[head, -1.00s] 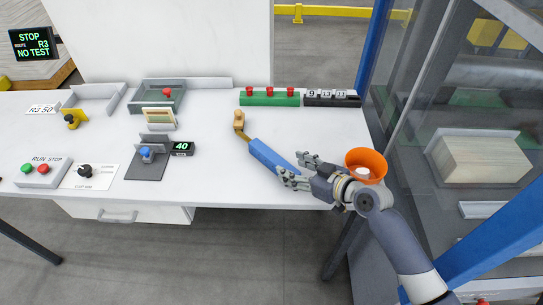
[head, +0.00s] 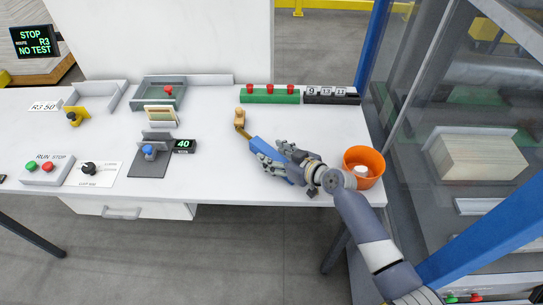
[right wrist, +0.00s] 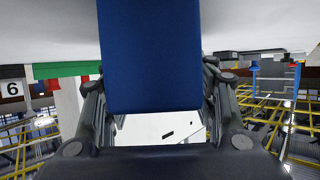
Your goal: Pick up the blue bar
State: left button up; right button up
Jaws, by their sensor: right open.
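The blue bar (head: 260,146) lies on the white table near its front right part, with a thin yellowish neck and a tan block at its far end. My right gripper (head: 272,152) is open with its fingers on both sides of the bar and hides part of it. In the right wrist view the blue bar (right wrist: 150,55) fills the space between the open fingers; I cannot tell whether they touch it. My left gripper is not in view.
An orange cup (head: 374,160) with a white thing inside stands close right of my right wrist. A green block with red knobs (head: 270,96) and a number counter (head: 331,97) sit behind. A blue-knobbed device (head: 149,160) stands to the left.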

jog(key=shift+c, duration=0.5)
grip_shut()
jog(key=shift+r, duration=0.15)
